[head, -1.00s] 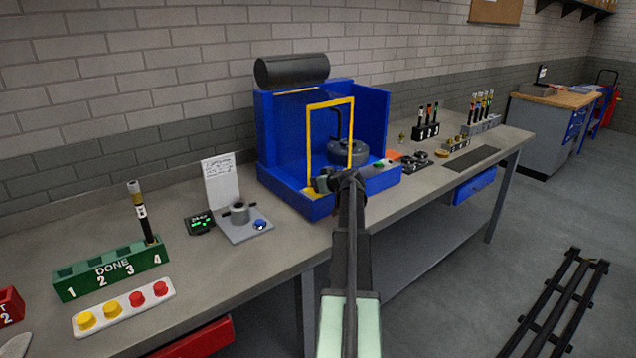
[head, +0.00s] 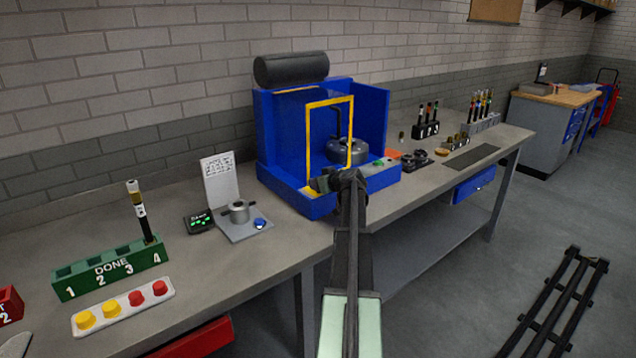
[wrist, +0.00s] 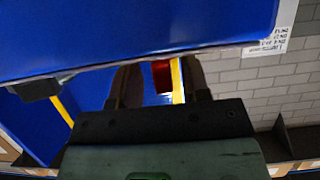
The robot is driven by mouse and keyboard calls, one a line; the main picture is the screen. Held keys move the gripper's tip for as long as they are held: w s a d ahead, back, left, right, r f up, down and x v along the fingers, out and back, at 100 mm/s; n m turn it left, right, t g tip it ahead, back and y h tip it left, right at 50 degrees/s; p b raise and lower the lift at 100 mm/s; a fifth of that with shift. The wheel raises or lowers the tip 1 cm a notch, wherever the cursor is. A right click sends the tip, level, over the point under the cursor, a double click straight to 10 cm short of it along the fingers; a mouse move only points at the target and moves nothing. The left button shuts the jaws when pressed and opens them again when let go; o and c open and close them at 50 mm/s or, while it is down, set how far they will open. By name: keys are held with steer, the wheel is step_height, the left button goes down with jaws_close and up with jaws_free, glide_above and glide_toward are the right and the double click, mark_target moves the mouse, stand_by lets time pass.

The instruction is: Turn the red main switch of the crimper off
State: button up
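The blue crimper (head: 282,190) stands on the workbench with a yellow frame (head: 308,150) at its open front. My gripper (head: 335,181) is at the crimper's front, by the lower part of that frame. In the wrist view my gripper (wrist: 162,82) has its two dark fingers apart. A red part (wrist: 161,75), which looks like the main switch, shows between them, with a gap to the left finger. A yellow bar (wrist: 177,80) passes close to the right finger. In the head view the red switch is hidden behind my gripper, so its turned position cannot be told.
A grey stand with a blue button (head: 260,223) and a small display (head: 199,221) are left of the crimper. A green DONE rack (head: 110,268) holds one upright piece at slot 4. Black racks (head: 425,130) and small parts lie to the right.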

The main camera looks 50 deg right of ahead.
steer(key=shift+w+r, duration=0.1)
steer(key=shift+w, duration=0.05)
steer(key=shift+s+a+r, duration=0.15)
steer(key=shift+s, duration=0.05)
steer(key=p+v, duration=0.4)
steer(key=v, duration=0.6)
steer(key=shift+s, duration=0.25)
